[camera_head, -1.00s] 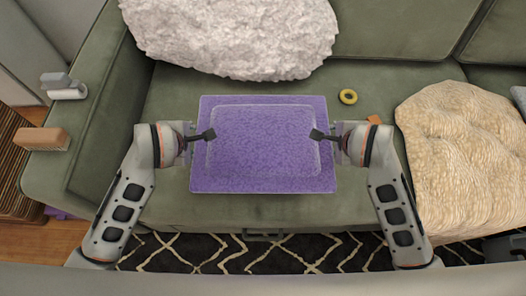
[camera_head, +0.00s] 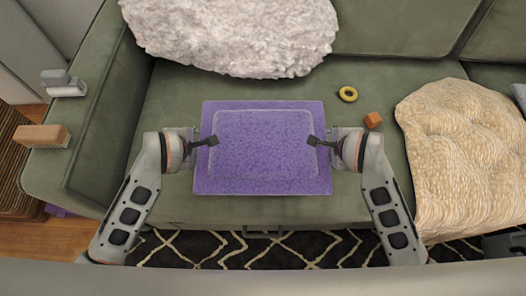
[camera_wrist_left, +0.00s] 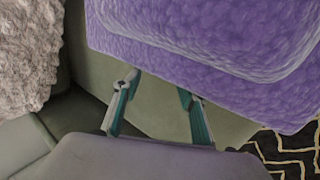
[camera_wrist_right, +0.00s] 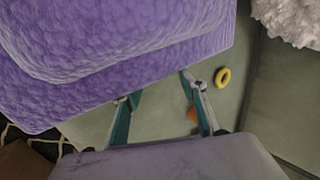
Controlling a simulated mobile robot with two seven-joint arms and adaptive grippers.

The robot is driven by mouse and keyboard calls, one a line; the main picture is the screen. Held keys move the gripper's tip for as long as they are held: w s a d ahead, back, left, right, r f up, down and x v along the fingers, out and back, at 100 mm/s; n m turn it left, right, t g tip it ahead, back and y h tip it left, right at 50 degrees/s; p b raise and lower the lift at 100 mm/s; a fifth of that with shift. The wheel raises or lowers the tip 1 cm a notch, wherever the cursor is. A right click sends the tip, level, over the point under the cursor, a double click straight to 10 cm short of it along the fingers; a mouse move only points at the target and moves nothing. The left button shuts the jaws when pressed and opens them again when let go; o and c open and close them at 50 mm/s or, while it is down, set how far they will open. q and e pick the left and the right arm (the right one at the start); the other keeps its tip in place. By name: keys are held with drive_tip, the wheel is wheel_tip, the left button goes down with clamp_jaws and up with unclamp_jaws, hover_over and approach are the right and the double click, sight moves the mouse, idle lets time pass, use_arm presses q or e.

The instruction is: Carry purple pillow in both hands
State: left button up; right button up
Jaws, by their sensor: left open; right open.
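A dark fingertip of each shows over the pillow's top. The pillow also fills the upper part of the left wrist view (camera_wrist_left: 210,50) and the right wrist view (camera_wrist_right: 100,50), with the fingers at its edge. I cannot tell whether its underside touches the seat.
The green sofa (camera_head: 175,95) has a white fluffy cushion (camera_head: 235,35) at the back and a cream pillow (camera_head: 465,155) at right. A yellow ring (camera_head: 348,94) and an orange cube (camera_head: 373,120) lie on the seat. A brown block (camera_head: 42,135) sits on the left armrest.

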use_arm(q)
drive_tip(key=shift+s+d+f, duration=0.2)
drive_tip(key=shift+d+f, duration=0.05)
drive_tip(key=shift+d, duration=0.5)
use_arm(e)
drive_tip(key=shift+s+a+f, duration=0.15)
drive_tip(key=shift+a+f, duration=0.05)
drive_tip(key=shift+a, duration=0.55)
use_arm(q)
drive_tip(key=shift+a, duration=0.75)
use_arm(e)
drive_tip(key=shift+d, duration=0.75)
use_arm(q)
drive_tip(key=o, duration=0.5)
drive_tip(key=shift+a, duration=0.95)
use_arm(e)
drive_tip(key=shift+d, duration=0.95)
use_arm(q)
drive_tip(key=shift+a, duration=0.35)
use_arm(e)
drive_tip(key=shift+d, duration=0.35)
drive_tip(key=o, duration=0.5)
